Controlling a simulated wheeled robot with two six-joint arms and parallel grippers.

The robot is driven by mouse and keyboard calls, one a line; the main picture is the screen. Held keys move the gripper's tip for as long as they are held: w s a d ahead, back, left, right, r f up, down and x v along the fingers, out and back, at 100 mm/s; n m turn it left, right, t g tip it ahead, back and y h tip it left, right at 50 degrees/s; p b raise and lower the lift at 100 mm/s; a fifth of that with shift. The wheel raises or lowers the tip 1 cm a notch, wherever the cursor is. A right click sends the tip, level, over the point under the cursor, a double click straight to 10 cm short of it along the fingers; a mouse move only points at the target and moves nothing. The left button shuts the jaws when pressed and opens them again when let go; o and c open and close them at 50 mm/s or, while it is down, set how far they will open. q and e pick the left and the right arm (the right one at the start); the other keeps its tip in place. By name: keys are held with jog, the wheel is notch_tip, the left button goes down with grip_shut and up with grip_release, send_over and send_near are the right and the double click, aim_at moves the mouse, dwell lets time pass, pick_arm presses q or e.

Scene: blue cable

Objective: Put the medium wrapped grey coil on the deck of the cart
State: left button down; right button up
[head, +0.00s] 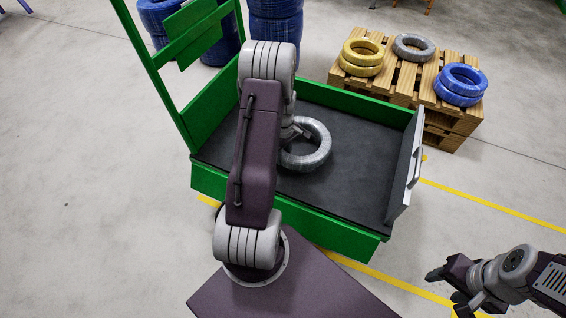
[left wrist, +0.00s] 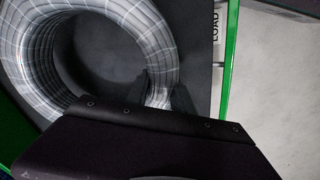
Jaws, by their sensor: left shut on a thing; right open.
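The wrapped grey coil (head: 318,160) is over the dark deck (head: 350,185) of the green cart (head: 285,215), left of the deck's middle. My left arm hides part of it. My left gripper (head: 298,130) is shut on the coil's rim. In the left wrist view the coil (left wrist: 35,60) shows large, with the left gripper's dark fingers (left wrist: 160,95) around its near side. I cannot tell whether the coil touches the deck or hangs just above it. My right gripper (head: 450,285) is open and empty over the floor, right of the cart.
A pallet (head: 400,85) behind the cart bears yellow coils (head: 362,57), another grey coil (head: 413,47) and blue coils (head: 460,83). Stacked blue coils (head: 275,25) stand behind the cart. The cart has a tall green frame (head: 160,80) at left and a grey end panel (head: 405,165) at right. The deck's right side is clear.

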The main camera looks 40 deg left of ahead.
pick_arm(q)
notch_tip(320, 180, down, 4)
jog(key=b, duration=0.2)
jog(key=shift+b, duration=0.4)
jog(key=shift+r, duration=0.15)
jog(key=c, duration=1.1)
grip_release()
